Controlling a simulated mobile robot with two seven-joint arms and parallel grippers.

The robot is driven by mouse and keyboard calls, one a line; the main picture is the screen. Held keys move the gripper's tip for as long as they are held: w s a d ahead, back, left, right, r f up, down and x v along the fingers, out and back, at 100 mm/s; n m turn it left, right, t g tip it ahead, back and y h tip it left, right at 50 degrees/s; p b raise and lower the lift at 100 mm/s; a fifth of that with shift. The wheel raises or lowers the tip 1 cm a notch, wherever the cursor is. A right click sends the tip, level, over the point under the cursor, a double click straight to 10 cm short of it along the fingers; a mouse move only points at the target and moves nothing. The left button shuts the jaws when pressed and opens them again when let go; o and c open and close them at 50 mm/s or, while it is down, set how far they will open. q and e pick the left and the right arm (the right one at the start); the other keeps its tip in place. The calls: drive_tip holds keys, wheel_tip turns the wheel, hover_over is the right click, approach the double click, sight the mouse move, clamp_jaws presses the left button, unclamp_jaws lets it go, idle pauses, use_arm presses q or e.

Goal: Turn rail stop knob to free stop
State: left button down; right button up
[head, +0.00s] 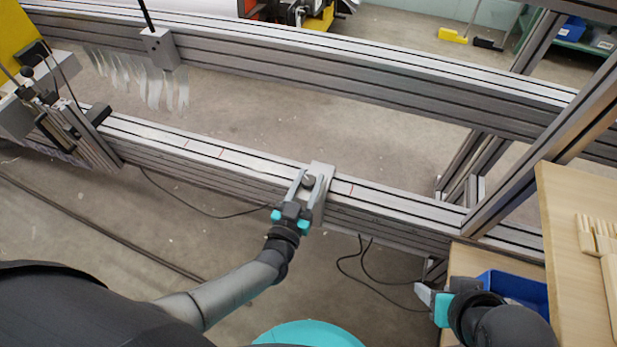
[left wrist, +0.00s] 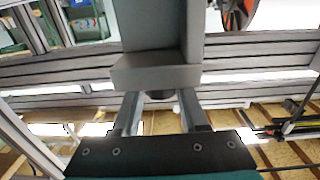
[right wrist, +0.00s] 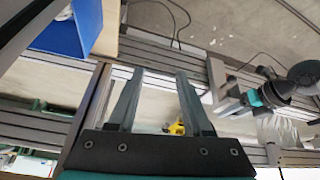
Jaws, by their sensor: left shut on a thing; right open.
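The rail stop is a grey block (head: 321,187) sitting over the near aluminium rail (head: 255,164) in the head view. My left gripper is shut on the knob. In the left wrist view the grey stop block (left wrist: 155,76) fills the middle, with the dark knob (left wrist: 160,95) partly hidden under it between the fingertips. My right gripper (head: 425,294) is open and empty, low at the right, away from the stop. Its spread fingers show in the right wrist view (right wrist: 160,80).
Red marks (head: 221,153) show on the rail at either side of the stop. A second rail (head: 370,75) runs behind, carrying a grey block with pale strips (head: 160,48). A blue bin (head: 515,288) and wooden board (head: 575,230) stand at right. Black cables hang below the rail.

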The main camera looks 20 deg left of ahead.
use_arm(q)
drive_tip(key=shift+n+y, duration=0.4)
drive_tip(key=shift+y, duration=0.2)
drive_tip(key=shift+n+y, duration=0.5)
drive_tip(key=shift+y, duration=0.3)
drive_tip(key=shift+f+n+y, duration=0.1)
drive_tip(key=shift+n+y, duration=0.4)
drive_tip(key=shift+y, duration=0.3)
use_arm(e)
drive_tip(key=shift+s+d+f, duration=0.1)
drive_tip(key=shift+f, duration=0.3)
use_arm(q)
drive_tip(key=shift+y, duration=0.4)
drive_tip(key=shift+c, duration=2.2)
unclamp_jaws()
drive_tip(key=shift+n, duration=0.3)
